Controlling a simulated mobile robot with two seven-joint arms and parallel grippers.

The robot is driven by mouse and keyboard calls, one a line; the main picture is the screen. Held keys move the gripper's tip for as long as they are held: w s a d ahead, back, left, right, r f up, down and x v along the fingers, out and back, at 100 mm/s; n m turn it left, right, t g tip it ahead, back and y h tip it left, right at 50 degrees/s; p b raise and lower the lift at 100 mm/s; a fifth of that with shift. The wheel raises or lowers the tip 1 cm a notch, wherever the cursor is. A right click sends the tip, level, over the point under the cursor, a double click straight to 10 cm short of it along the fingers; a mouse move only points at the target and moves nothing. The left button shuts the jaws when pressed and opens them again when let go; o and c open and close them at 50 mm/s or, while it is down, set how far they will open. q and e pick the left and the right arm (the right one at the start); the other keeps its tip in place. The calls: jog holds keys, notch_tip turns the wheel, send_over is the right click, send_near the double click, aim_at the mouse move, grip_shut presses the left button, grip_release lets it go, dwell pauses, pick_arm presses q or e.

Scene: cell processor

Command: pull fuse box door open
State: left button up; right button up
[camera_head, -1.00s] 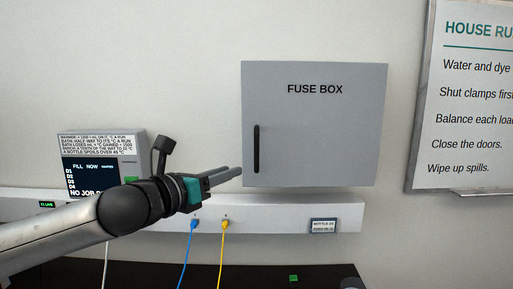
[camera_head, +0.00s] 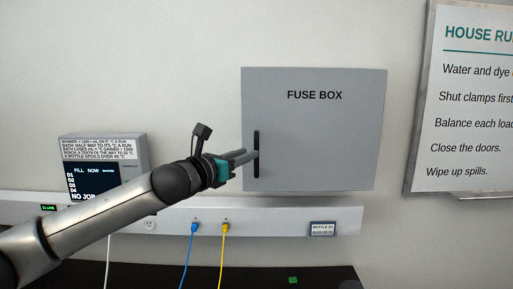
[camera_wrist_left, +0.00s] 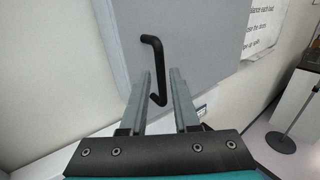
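The grey fuse box (camera_head: 315,135) hangs on the wall in the head view, its door shut. Its black vertical bar handle (camera_head: 256,153) is near the door's left edge. My left gripper (camera_head: 252,155) reaches in from the left, its fingertips at the handle. In the left wrist view the door (camera_wrist_left: 190,40) fills the upper middle, and the handle (camera_wrist_left: 152,65) has its lower end between the two parted fingers (camera_wrist_left: 160,90). Gaps show on both sides of the handle, so the fingers do not clamp it. My right gripper is not in view.
A display unit (camera_head: 103,165) stands left of the box, behind my left arm. A white wall rail (camera_head: 285,222) with blue (camera_head: 188,255) and yellow (camera_head: 221,260) cables runs below. A house rules board (camera_head: 465,100) hangs at right. A dark surface (camera_head: 250,277) lies below.

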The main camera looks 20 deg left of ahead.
pick_arm(q)
jog(key=shift+p+x, duration=0.5)
jog(key=shift+x, duration=2.15)
jog(key=shift+c, duration=0.3)
grip_shut()
